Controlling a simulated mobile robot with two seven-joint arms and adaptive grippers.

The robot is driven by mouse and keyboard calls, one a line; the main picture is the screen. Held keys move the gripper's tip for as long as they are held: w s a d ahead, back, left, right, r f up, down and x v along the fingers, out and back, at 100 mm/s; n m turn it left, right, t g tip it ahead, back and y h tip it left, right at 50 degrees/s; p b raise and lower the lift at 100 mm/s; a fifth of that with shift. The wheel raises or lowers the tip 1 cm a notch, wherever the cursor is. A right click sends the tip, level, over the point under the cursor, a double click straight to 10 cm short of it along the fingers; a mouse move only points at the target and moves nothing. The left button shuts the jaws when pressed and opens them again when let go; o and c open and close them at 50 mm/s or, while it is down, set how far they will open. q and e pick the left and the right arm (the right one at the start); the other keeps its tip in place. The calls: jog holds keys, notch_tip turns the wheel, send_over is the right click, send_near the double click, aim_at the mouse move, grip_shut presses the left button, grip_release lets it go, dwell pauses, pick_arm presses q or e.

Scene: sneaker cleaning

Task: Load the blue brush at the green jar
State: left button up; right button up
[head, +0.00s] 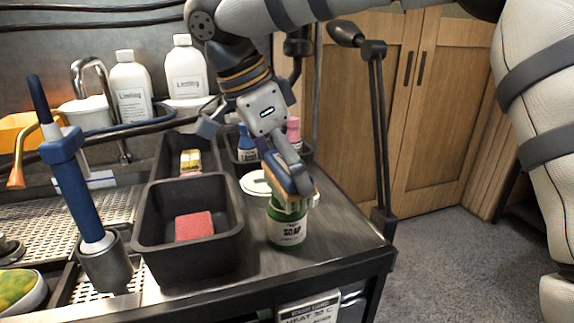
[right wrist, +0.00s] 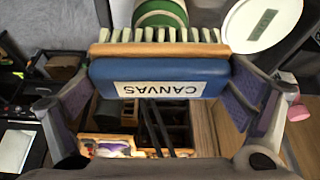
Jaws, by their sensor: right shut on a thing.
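My right gripper (head: 287,178) is shut on the blue brush (right wrist: 160,68), with a finger at each end of its blue body. The brush has a "CANVAS" label, a wooden strip and a row of pale bristles. In the head view the brush (head: 303,191) is just above the green jar, bristles down at its mouth; I cannot tell how deep they reach. The green jar (head: 287,229) has a white label and stands upright on the counter. Its green side also shows beyond the bristles in the right wrist view (right wrist: 160,14). My left gripper is not in view.
A white round lid (head: 256,184) lies behind the jar. A black bin (head: 160,240) with a red sponge (head: 194,226) stands left of it. Blue (head: 247,146) and pink (head: 294,132) bottles stand behind. A black post (head: 381,150) rises at the counter's right edge.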

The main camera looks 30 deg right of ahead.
jog(key=shift+r, duration=3.45)
